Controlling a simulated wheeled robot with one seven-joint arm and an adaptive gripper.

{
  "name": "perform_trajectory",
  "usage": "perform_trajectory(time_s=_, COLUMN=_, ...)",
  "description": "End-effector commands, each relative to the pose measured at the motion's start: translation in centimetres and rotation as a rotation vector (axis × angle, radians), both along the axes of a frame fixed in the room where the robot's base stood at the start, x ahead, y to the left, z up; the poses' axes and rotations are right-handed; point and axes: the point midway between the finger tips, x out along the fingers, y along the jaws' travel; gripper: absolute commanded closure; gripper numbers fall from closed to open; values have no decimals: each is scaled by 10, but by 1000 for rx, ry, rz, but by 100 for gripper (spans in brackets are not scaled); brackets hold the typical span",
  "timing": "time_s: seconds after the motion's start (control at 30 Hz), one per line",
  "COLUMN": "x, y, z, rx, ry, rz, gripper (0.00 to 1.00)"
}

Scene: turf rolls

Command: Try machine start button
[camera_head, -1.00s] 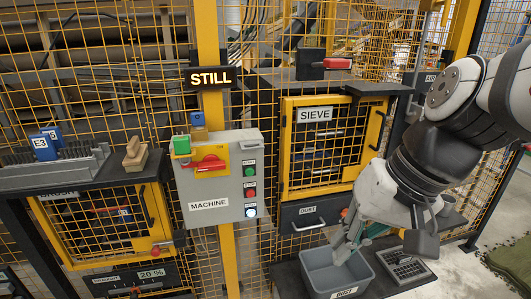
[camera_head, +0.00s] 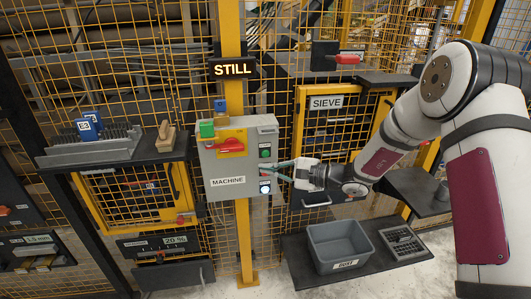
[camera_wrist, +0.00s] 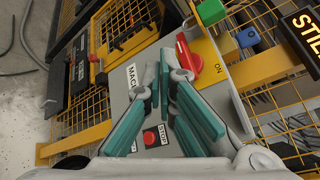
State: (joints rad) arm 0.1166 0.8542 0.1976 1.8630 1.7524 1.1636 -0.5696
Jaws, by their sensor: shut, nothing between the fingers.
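The grey machine control box (camera_head: 222,160) hangs on the yellow post. On its right side are a green button (camera_head: 265,153), a red button partly behind my fingertips, and a white lit button (camera_head: 265,187) below. My gripper (camera_head: 276,169) is shut and empty, reaching from the right to the box's button column. I cannot tell whether it touches. In the wrist view my teal fingers (camera_wrist: 166,76) lie over the box face, with the red STOP button (camera_wrist: 149,138) beside them; the green button is not visible there. The sign (camera_head: 233,69) reads STILL.
A red rotary switch (camera_head: 230,146) is on the box, turned beside an ON mark in the wrist view. A green block (camera_head: 207,129) sits at its upper left. A grey dust bin (camera_head: 340,245) stands on the low shelf at right. Yellow mesh fencing surrounds the box.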

Motion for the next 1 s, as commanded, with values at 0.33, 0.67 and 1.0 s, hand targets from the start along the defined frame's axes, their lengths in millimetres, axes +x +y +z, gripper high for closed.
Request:
perform_trajectory(time_s=0.33, x=32, y=-12, z=-49, rx=118, ry=69, rz=-190, gripper=100)
perform_trajectory(time_s=0.67, x=33, y=-12, z=-51, rx=119, ry=70, rz=-195, gripper=100)
perform_trajectory(time_s=1.0, x=58, y=-5, z=-53, rx=119, ry=68, rz=-191, gripper=100)
